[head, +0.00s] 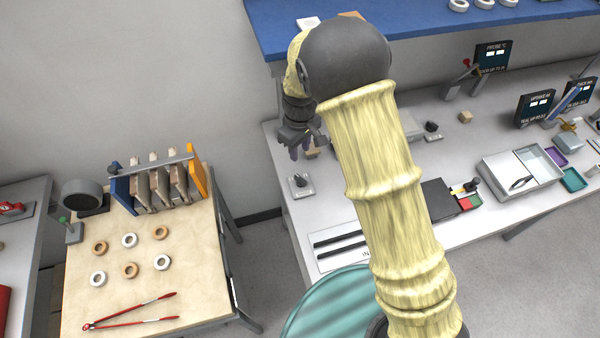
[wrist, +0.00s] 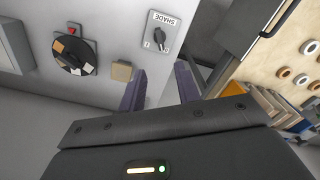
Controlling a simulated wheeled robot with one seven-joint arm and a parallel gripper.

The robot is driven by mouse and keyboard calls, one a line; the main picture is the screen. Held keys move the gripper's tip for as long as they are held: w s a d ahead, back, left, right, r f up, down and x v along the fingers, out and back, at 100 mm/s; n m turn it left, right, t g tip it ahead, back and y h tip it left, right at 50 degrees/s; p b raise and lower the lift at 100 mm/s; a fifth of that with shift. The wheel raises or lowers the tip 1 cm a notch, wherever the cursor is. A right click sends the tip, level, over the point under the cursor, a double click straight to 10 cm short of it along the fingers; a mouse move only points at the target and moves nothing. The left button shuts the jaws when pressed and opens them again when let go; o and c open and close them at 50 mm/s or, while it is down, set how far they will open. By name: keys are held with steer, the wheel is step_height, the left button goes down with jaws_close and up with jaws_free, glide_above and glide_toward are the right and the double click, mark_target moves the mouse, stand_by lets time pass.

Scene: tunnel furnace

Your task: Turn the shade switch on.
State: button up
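The shade switch is a dark rotary knob on a pale plate labelled SHADE (wrist: 160,36), with a mark either side of the knob. I cannot read for sure which mark the knob points to. The switch also shows in the head view (head: 301,183), on the grey bench near its left edge. My gripper (head: 302,153) is above and behind the switch in the head view, apart from it. In the wrist view, its two purple fingers (wrist: 160,68) are spread with nothing between them, and the switch is just beyond their tips.
A small tan block (wrist: 122,70) and a round dial (wrist: 74,53) are near the switch in the wrist view. A wooden table (head: 200,300) with rings, red tongs and a rack stands to the left. A blue shelf (head: 420,20) overhangs the bench's back.

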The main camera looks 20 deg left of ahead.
mark_target(300, 177)
step_height(300, 177, down, 13)
steer(key=p, duration=0.3)
steer(key=shift+s+f, duration=0.1)
steer(key=shift+f, duration=0.1)
steer(key=shift+c, duration=0.2)
jaws_close()
